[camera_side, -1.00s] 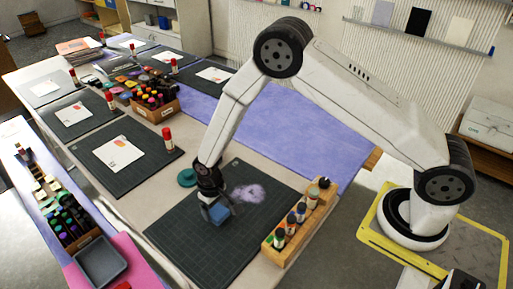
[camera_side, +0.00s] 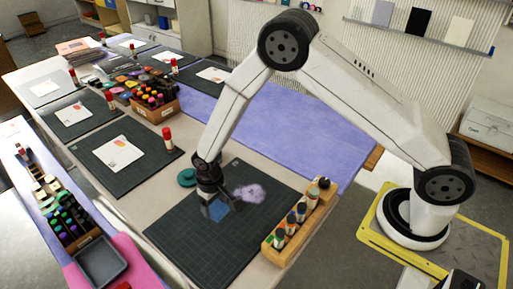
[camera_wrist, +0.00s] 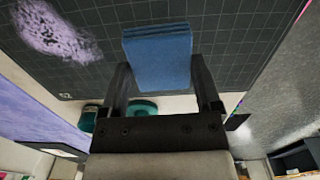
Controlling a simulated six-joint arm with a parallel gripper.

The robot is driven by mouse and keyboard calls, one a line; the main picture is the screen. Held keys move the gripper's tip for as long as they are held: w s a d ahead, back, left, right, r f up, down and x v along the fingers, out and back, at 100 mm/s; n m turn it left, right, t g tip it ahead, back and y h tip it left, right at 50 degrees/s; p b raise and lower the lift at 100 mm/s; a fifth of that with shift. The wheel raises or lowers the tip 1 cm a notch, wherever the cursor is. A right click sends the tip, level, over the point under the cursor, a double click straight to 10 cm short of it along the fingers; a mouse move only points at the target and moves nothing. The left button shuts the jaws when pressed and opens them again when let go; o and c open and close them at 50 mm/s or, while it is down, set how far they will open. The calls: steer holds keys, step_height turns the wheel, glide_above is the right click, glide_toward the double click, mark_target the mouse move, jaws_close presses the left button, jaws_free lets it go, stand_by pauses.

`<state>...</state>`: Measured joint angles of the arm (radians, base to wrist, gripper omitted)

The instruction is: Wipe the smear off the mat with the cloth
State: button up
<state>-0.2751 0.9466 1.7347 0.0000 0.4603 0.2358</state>
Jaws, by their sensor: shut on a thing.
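My gripper (camera_side: 215,203) is shut on a folded blue cloth (camera_side: 216,211), low over the dark gridded mat (camera_side: 185,248). In the wrist view the blue cloth (camera_wrist: 158,55) sits between my two fingers, with its layered edge showing. A pale purple smear (camera_side: 249,193) lies on the mat just right of the cloth in the side view. In the wrist view the smear (camera_wrist: 52,32) is at the upper left, apart from the cloth. I cannot tell whether the cloth touches the mat.
A wooden rack with several small bottles (camera_side: 298,222) stands along the mat's right edge. A teal round object (camera_side: 187,178) sits by the mat's far left corner. A red-capped glue stick (camera_side: 167,139) stands on the neighbouring mat. The front of the mat is clear.

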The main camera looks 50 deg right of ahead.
steer(key=c, duration=0.4)
steer(key=s+d, duration=0.1)
steer(key=d, duration=0.4)
steer(key=s+d, duration=0.2)
steer(key=d, duration=0.2)
steer(key=s+d, duration=0.2)
steer(key=d, duration=0.3)
steer(key=shift+s+d, duration=0.15)
steer(key=shift+d, duration=0.2)
steer(key=shift+s+d, duration=0.25)
steer(key=shift+d, duration=0.15)
